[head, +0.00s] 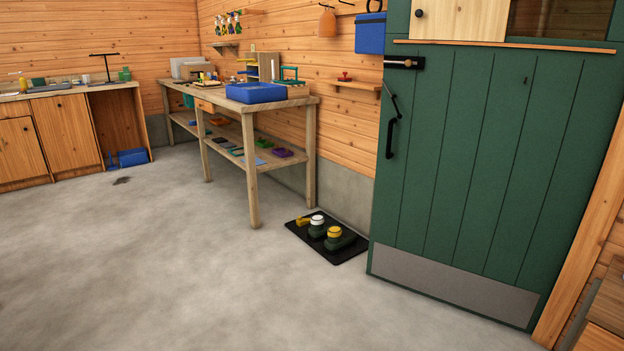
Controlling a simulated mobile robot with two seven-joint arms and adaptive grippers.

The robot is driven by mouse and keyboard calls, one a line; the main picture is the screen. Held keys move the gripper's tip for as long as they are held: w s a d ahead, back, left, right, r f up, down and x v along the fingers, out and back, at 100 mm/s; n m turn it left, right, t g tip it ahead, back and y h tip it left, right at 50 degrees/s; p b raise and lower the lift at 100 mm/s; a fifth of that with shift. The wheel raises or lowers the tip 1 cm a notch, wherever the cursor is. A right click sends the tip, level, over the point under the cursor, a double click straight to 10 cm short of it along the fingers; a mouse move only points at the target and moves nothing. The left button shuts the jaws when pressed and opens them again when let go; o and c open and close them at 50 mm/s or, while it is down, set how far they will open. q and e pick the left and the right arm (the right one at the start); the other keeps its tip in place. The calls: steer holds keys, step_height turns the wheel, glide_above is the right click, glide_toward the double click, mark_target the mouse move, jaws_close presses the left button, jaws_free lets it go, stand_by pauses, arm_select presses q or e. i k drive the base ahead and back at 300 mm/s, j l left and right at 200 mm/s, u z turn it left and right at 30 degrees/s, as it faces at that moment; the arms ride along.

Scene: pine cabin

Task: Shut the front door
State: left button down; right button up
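The green plank door (480,150) fills the right of the head view. It has a grey kick plate (450,290) along its bottom. A black pull handle (391,137) and a black latch (404,63) sit near its left edge. That left edge appears to stand out from the wall into the room, so the door looks partly open, with its right side by the wooden post. A pale wood panel with a dark knob (455,18) shows at the door's top. Neither of my grippers is in view.
A workbench (253,207) with a blue tray (256,92) stands along the wall. A wooden post (585,220) is right of the door. The concrete floor in front is clear.

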mark_target(485, 181)
steer(key=i+j+z, duration=0.1)
steer(key=i+z, duration=0.25)
steer(key=i+j+z, duration=0.2)
steer(key=i+z, duration=0.15)
steer(key=i+j+z, duration=0.35)
steer(key=i, duration=0.1)
